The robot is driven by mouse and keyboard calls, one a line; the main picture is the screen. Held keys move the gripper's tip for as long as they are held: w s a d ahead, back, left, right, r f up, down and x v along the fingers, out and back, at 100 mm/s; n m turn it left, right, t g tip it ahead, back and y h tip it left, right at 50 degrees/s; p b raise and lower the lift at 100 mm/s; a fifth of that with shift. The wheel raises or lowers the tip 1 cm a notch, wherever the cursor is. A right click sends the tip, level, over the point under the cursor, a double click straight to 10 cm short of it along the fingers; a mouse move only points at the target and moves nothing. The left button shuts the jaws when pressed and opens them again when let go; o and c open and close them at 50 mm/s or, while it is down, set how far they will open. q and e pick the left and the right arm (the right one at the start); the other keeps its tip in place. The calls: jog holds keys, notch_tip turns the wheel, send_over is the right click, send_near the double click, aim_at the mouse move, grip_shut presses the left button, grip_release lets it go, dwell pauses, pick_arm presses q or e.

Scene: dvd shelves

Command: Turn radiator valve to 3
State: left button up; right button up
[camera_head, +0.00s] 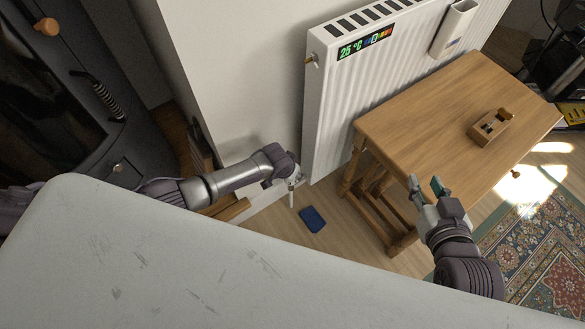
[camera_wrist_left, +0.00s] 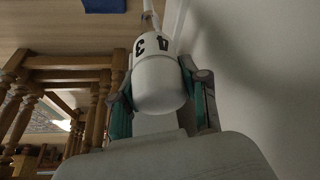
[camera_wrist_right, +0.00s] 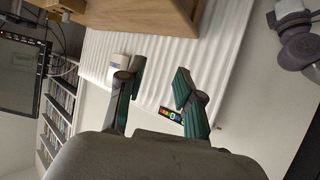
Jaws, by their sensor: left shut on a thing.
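The white radiator valve (camera_wrist_left: 158,84) with black digits 3 and 4 on its side shows in the left wrist view, between the teal-padded fingers of my left gripper (camera_wrist_left: 160,98). The fingers are closed on it from both sides. The valve's pointer mark cannot be made out. In the head view my left gripper (camera_head: 292,180) is low beside the radiator's (camera_head: 327,120) lower left edge and mostly hides the valve. My right gripper (camera_head: 428,188) is open and empty near the wooden table's front edge; its spread fingers (camera_wrist_right: 158,88) also show in the right wrist view.
The radiator's display (camera_head: 365,43) reads 25 °C. A wooden table (camera_head: 430,115) stands before the radiator with a small wooden block-like object (camera_head: 490,127) on it. A blue flat object (camera_head: 312,219) lies on the floor near my left gripper. A patterned rug (camera_head: 530,245) is at right.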

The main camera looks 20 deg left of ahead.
pick_arm(q)
jog(key=n+y+p, duration=0.2)
jog(key=n, duration=0.3)
jog(key=shift+a+n, duration=0.15)
jog(key=shift+n, duration=0.25)
jog(key=shift+n+y, duration=0.4)
jog(key=shift+n, duration=0.3)
jog(key=shift+a+n, duration=0.15)
jog(key=shift+n, duration=0.55)
pick_arm(e)
jog(key=s+d+f+g+h, duration=0.1)
jog(key=s+d+f+g, duration=0.2)
jog(key=s+f+g, duration=0.3)
jog(key=shift+s+d+f+g+h, duration=0.3)
jog(key=shift+s+f+h, duration=0.1)
jog(key=shift+s, duration=1.15)
pick_arm(q)
jog(key=shift+y, duration=0.3)
pick_arm(e)
jog(key=shift+w+a+r, duration=0.1)
jog(key=shift+w+r, duration=0.05)
pick_arm(q)
jog(key=o, duration=1.2)
jog(key=shift+c, duration=0.2)
jog(key=shift+r, duration=0.1)
pick_arm(e)
jog(key=shift+a, duration=0.1)
